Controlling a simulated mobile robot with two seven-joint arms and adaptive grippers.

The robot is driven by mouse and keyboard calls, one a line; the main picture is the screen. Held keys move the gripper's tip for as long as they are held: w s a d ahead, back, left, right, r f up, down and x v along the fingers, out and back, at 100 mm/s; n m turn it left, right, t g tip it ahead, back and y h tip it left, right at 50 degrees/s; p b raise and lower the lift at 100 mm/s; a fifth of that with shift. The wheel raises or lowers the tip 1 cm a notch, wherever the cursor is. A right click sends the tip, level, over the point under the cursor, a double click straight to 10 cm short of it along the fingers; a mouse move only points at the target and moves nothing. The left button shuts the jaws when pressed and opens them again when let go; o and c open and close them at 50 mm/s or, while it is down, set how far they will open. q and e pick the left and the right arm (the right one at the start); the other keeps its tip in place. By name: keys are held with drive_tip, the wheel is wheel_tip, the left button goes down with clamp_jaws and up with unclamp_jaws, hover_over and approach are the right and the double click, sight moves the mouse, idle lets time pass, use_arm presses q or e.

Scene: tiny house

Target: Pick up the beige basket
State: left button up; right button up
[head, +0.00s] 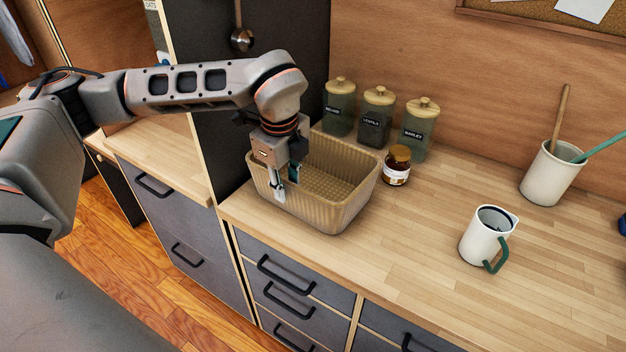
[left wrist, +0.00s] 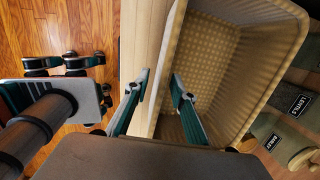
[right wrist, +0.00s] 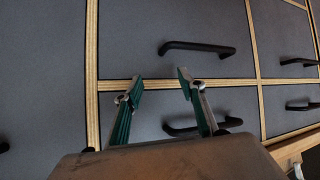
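The beige basket (head: 340,202) stands upright and empty on the wooden counter, near its left front edge. My left gripper (head: 285,182) points down at the basket's near left wall. One finger is outside the wall and the other is inside. In the left wrist view, the basket's rim (left wrist: 167,62) runs between the two parted fingers (left wrist: 160,92), which do not look closed on it. My right gripper (right wrist: 152,92) is open and empty in the right wrist view, facing grey drawer fronts. It does not show in the head view.
Several labelled jars (head: 376,117) stand behind the basket, and a small brown jar (head: 397,166) is close to its right side. A white mug (head: 486,236) and a utensil pot (head: 550,175) stand further right. A dark panel (head: 225,110) rises behind my left arm. The counter's front middle (head: 400,240) is clear.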

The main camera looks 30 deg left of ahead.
use_arm(q)
drive_tip(key=shift+w+a+f, duration=0.1)
drive_tip(key=shift+w+f, duration=0.05)
drive_tip(key=shift+f, duration=0.5)
clamp_jaws()
drive_tip(key=shift+r, duration=0.15)
